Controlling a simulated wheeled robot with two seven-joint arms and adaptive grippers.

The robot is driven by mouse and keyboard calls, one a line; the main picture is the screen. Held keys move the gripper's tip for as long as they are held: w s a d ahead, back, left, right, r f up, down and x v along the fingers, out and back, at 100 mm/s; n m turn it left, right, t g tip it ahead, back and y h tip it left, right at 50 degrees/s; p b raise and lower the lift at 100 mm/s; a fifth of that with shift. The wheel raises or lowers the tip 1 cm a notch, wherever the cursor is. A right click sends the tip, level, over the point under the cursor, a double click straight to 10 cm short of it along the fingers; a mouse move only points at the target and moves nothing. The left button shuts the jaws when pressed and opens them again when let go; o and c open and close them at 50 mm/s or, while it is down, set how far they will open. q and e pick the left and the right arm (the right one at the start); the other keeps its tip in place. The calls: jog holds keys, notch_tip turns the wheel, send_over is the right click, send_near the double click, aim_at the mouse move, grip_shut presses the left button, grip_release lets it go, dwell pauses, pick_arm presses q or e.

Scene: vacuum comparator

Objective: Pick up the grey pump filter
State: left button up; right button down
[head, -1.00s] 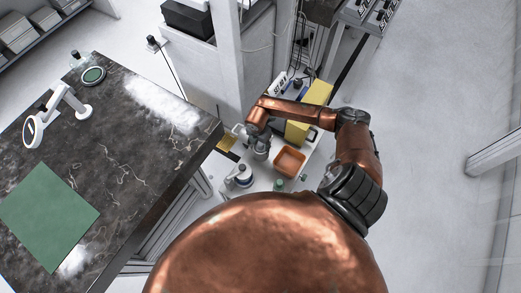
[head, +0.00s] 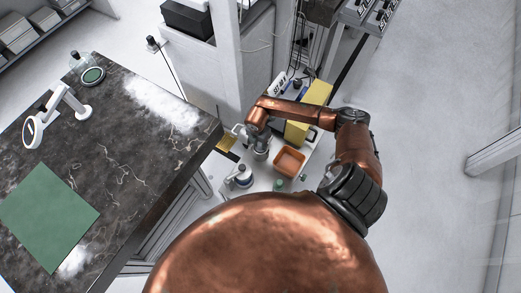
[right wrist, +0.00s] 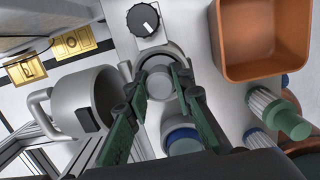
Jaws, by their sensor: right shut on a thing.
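The grey pump filter, a short grey cylinder (right wrist: 160,85), stands between my right fingertips in the right wrist view, seen from above inside a pale round seat or collar. In the head view a grey part (head: 261,155) shows just below my right gripper (head: 260,144). My right gripper (right wrist: 158,80) has green fingers shut on the cylinder's sides. I cannot tell whether the filter is clear of its seat. My left gripper is not in view.
An orange bin (right wrist: 262,40) stands right of the gripper. A grey vessel with a handle (right wrist: 85,100) is close on the left. A black knob (right wrist: 142,19) lies beyond. Green-capped parts (right wrist: 280,112) and a blue-ringed part (right wrist: 183,138) are near. A dark marble table (head: 120,150) is left.

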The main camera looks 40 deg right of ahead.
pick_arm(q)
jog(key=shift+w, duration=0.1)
